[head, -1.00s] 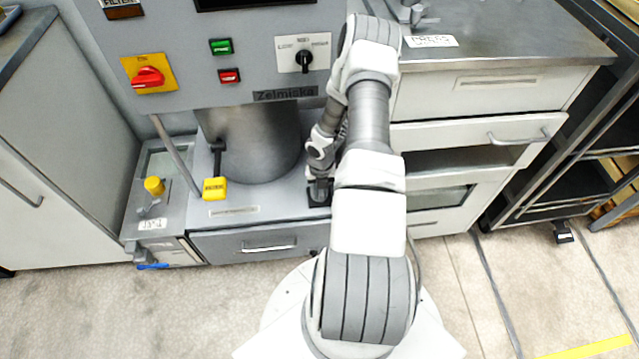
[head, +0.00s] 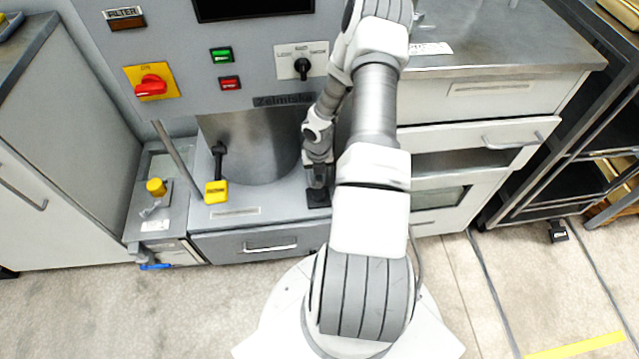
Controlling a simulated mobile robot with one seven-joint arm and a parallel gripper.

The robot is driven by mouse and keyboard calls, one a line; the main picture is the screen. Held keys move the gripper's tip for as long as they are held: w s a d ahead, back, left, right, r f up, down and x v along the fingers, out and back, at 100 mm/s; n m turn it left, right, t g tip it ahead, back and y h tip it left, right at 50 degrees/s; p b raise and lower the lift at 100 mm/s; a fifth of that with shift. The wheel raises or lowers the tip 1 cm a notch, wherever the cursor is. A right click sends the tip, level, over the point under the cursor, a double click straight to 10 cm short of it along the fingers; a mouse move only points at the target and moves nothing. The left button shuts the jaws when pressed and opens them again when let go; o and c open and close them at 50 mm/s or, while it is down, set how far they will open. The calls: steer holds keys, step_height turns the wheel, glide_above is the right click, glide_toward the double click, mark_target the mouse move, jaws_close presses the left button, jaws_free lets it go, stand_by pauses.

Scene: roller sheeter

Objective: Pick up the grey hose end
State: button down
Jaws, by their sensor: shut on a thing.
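My gripper (head: 318,190) points down just over a small black square (head: 318,199) on the machine's grey ledge, right of the round steel drum. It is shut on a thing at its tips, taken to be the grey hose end. That piece is too small and dark to tell from the fingers, and my arm covers the space to the right. I cannot tell whether it still touches the black square.
The steel drum (head: 255,150) stands close left of my gripper. A yellow-ended black lever (head: 216,190) and a slanted grey rod (head: 176,160) are further left. The control panel (head: 245,35) overhangs behind. Drawers (head: 470,130) stand to the right.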

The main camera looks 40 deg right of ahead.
steer(key=w+a, duration=0.4)
steer(key=a, duration=1.3)
steer(key=shift+a+f+p, duration=0.15)
steer(key=shift+f+p, duration=0.1)
steer(key=shift+p, duration=0.1)
